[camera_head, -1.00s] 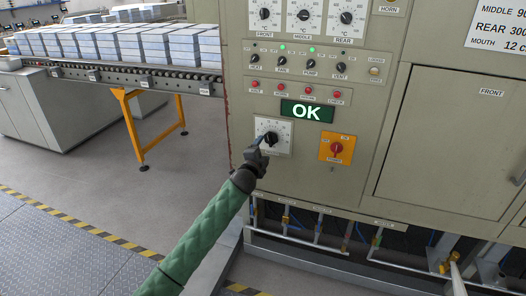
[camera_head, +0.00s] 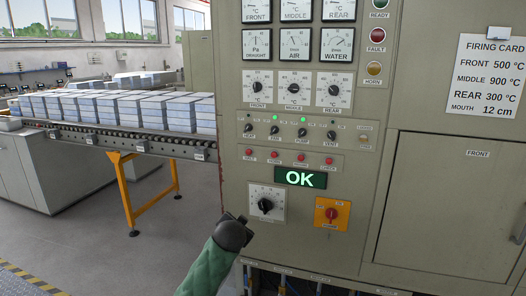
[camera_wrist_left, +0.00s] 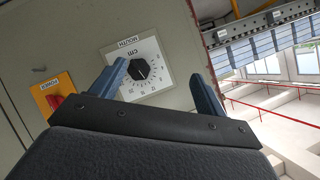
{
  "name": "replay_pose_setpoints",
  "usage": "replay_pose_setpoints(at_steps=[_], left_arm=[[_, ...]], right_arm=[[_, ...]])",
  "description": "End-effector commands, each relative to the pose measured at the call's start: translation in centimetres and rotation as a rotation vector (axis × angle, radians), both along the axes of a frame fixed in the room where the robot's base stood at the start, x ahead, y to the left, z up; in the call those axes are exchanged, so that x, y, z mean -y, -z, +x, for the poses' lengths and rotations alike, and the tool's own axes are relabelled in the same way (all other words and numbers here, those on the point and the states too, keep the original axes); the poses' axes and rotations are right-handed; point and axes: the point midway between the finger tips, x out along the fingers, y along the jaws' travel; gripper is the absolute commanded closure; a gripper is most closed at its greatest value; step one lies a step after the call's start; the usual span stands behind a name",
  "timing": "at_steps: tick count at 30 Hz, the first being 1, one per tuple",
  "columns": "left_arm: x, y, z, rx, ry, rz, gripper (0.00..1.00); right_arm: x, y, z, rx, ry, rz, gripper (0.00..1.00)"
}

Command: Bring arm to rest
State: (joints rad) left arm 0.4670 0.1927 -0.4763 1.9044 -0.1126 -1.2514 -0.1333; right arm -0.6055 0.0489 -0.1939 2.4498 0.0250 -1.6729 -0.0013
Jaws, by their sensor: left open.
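My left arm, in a green sleeve, comes in from the bottom of the head view, with its dark left gripper (camera_head: 238,219) just below and left of the mouth dial (camera_head: 265,206). In the left wrist view the gripper's two blue fingers (camera_wrist_left: 162,82) are apart with nothing between them. The black mouth dial knob (camera_wrist_left: 141,69) on its white plate shows beyond the fingers, apart from them. The furnace control panel (camera_head: 232,100) stands upright in front of me. My right gripper is not in view.
A lit green OK display (camera_head: 300,178) sits above the mouth dial. An orange power switch (camera_head: 332,214) is to its right. A roller conveyor (camera_head: 120,140) with stacked pale blocks stands at the left. Open floor lies below it. A firing card (camera_head: 489,77) hangs at the right.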

Motion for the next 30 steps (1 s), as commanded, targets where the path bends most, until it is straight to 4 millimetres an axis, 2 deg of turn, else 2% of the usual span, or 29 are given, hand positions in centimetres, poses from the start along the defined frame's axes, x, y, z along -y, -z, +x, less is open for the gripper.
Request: replay_pose_setpoints(at_steps=[1, 8, 18, 30], left_arm=[[-0.3, 0.3, -1.8, -0.035, -0.019, -0.037, 0.25], [-1.7, 2.7, -9.5, -0.192, -0.095, -0.166, 0.25], [-4.0, 8.5, -22.1, -0.416, -0.169, -0.29, 0.25], [-6.1, 14.8, -34.7, -0.586, -0.227, -0.372, 0.25]], right_arm=[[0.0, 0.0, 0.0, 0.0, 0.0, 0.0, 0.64], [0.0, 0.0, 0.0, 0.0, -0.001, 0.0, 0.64], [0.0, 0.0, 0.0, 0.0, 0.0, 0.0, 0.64], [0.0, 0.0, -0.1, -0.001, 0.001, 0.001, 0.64]])
